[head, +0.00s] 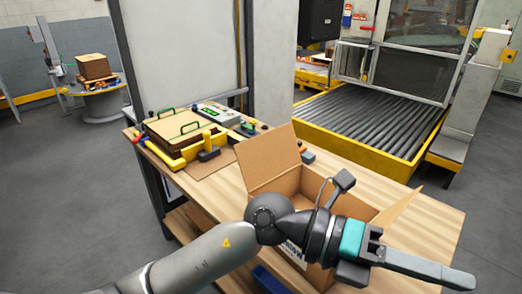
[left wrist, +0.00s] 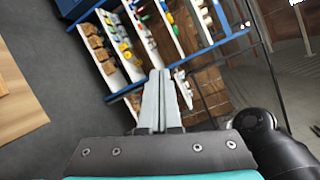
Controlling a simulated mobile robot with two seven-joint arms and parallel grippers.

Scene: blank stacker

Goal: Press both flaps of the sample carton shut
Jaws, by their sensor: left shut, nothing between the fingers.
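The brown sample carton (head: 325,187) stands on the wooden table. One large flap (head: 268,157) stands up at its far left side, and another flap (head: 398,207) sticks up and outward at its right. My left arm crosses in front of the carton and hides much of its near side. My left gripper (head: 465,281) is shut and empty, to the right of the carton near the picture's lower right. Its closed fingers (left wrist: 162,75) also show in the left wrist view, which does not show the carton. My right gripper is not in view.
A stacker fixture (head: 190,137) with yellow edges and green handles sits at the table's far left. The table (head: 432,222) is bare right of the carton. A roller conveyor (head: 365,115) stands behind. The left wrist view shows a shelf rack (left wrist: 125,45) with several items.

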